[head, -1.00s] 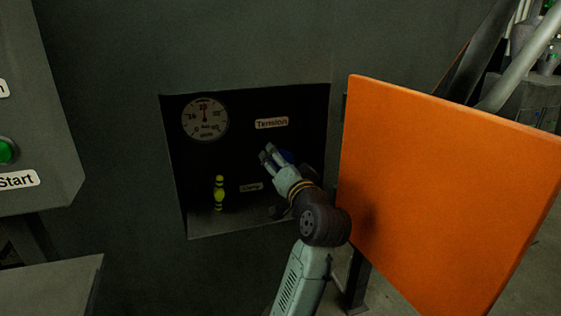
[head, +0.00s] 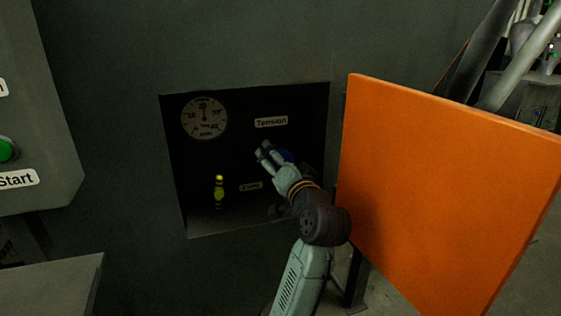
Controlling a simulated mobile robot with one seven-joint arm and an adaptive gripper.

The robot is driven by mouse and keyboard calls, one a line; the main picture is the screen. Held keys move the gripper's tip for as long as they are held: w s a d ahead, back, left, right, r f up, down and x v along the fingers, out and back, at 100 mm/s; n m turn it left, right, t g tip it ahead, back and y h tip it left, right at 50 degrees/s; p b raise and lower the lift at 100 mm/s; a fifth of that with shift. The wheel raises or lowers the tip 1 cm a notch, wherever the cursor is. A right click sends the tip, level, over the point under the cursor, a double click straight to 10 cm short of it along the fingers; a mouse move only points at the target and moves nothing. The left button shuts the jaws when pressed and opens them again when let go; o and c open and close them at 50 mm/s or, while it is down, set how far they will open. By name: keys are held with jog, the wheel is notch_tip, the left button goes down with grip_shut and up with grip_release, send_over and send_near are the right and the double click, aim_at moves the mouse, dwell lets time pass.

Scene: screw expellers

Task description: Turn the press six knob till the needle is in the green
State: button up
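The round white-faced gauge (head: 204,118) is at the upper left of a dark recess in the machine wall. Its needle points about straight up; I cannot make out a green zone. A "Tension" label (head: 271,122) is to its right. A blue knob (head: 287,155) is below the label, mostly hidden behind my gripper. My gripper (head: 265,151) is inside the recess, its fingers pointing up and left in front of the knob. I cannot tell whether the fingers touch or grip the knob.
A yellow-green handle (head: 219,191) stands at the lower left of the recess, beside a small label (head: 251,187) too blurred to read. An open orange door (head: 440,190) is close to the right of my arm. A panel with a green Start button (head: 8,150) is at the far left.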

jog(key=v, duration=1.2)
dwell(0.6)
